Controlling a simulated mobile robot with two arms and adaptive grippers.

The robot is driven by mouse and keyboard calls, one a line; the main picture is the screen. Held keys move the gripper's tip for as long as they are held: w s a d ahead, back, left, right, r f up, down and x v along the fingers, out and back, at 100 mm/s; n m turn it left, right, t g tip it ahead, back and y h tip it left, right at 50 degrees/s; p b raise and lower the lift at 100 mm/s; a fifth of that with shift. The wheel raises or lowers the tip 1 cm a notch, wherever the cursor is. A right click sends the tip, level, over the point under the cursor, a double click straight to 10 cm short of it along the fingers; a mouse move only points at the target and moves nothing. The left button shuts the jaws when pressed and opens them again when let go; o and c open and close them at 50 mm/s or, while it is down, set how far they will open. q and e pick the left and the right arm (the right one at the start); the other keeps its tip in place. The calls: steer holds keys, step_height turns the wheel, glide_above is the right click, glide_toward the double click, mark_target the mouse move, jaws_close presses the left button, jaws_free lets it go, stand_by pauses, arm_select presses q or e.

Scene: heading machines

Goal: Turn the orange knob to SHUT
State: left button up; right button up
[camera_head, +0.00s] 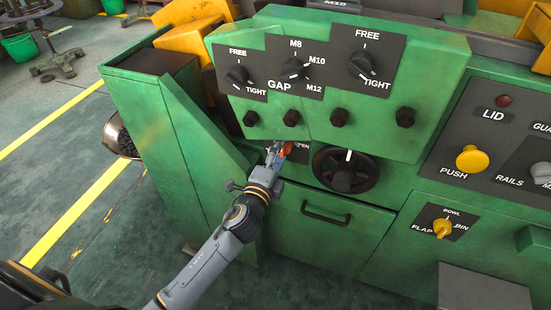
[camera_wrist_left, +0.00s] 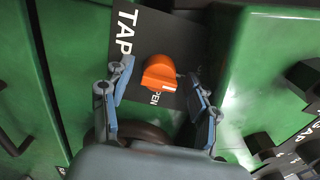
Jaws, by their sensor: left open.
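The orange knob (camera_wrist_left: 159,72) sits on a dark label plate (camera_wrist_left: 150,35) on the green machine. In the left wrist view the plate reads "TAP" and part of "OPEN"; a white mark shows on the knob's lower right, by the "PEN" letters. My left gripper (camera_wrist_left: 158,98) is open, its two fingers on either side of the knob and apart from it as far as I can tell. In the head view my left gripper (camera_head: 278,152) covers most of the plate, and only a bit of the orange knob (camera_head: 287,148) shows. The SHUT marking is hidden. My right gripper is not in view.
A black handwheel (camera_head: 342,170) is just right of the knob. Black hex bolts (camera_head: 291,118) and a panel of black knobs (camera_head: 291,70) stick out above. A drawer handle (camera_head: 325,213) is below. A yellow push button (camera_head: 472,159) and yellow knob (camera_head: 441,228) are farther right.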

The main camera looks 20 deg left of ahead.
arm_select(q)
steer(key=s, duration=1.2)
steer(key=shift+a, duration=0.2)
steer(key=shift+w, duration=0.1)
steer(key=s+a+f+n+g+p, duration=0.1)
steer(key=s+f+n+g, duration=0.2)
steer(key=f, duration=0.8)
steer(key=s+f+n+g+p, duration=0.1)
steer(key=s+f+n+g, duration=0.2)
steer(key=f, duration=0.9)
steer(key=s+a+f+n+g+p, duration=0.1)
steer(key=s+f+n+g, duration=0.2)
steer(key=f, duration=0.8)
steer(key=s+a+f+n+g, duration=0.1)
steer(key=s+f+n+g, duration=0.1)
steer(key=s+f, duration=0.3)
steer(key=s+a+f+n+g+p, duration=0.1)
steer(key=s+f, duration=0.4)
steer(key=s, duration=0.9)
steer(key=s+a+f+n+g, duration=0.1)
steer(key=s+f+n+g, duration=0.3)
steer(key=s, duration=0.6)
step_height(320, 180, down, 2)
steer(key=shift+s+a+f+g+y, duration=0.15)
steer(key=shift+a+g+y, duration=0.15)
steer(key=shift+g, duration=0.2)
